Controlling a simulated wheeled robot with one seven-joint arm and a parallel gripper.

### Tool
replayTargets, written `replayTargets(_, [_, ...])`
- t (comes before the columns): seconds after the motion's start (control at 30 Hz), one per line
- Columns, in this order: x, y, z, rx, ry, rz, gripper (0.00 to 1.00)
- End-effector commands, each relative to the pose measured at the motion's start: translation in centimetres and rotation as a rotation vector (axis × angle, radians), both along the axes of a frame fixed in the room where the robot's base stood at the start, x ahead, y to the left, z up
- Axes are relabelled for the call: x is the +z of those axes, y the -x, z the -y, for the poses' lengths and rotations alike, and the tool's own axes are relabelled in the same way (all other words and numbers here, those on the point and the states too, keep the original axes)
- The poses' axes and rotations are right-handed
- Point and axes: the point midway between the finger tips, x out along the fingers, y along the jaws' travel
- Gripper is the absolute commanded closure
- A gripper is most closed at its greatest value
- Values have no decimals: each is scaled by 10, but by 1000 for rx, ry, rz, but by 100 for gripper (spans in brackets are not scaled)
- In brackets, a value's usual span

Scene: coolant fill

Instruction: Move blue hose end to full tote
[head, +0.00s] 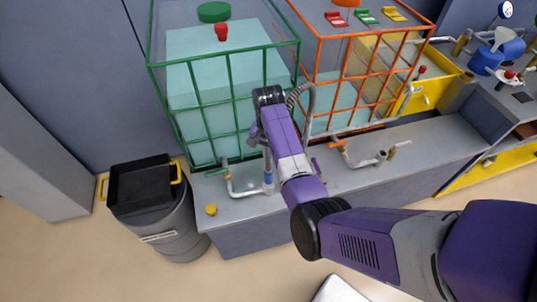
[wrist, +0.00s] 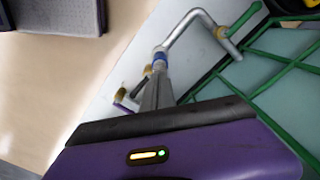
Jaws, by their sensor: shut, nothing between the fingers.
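The full tote appears to be the green-caged one (head: 205,95), with pale teal liquid high inside. Its cage also shows in the wrist view (wrist: 262,75). My arm covers part of the bench and cage in the head view.
An orange-caged tote (head: 350,95), with lower liquid, stands to the right. An orange-handled valve (head: 337,144) and pipe are on the grey bench (head: 425,155). A grey hose (head: 312,100) arcs beside my wrist. A black-topped bin (head: 147,187) stands left.

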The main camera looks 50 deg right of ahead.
Motion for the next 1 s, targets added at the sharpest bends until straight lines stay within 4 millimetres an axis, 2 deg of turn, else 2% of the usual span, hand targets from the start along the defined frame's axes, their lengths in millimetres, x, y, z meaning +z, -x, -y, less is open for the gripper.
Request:
replayTargets(0.27, [-20, 1, 0, -1, -1, -3, 100])
replayTargets(0.53, [-54, 0, 0, 0, 0, 0, 100])
replayTargets(0.67, [-60, 0, 0, 0, -1, 0, 100])
replayTargets(1.0, [-59, 0, 0, 0, -1, 0, 100])
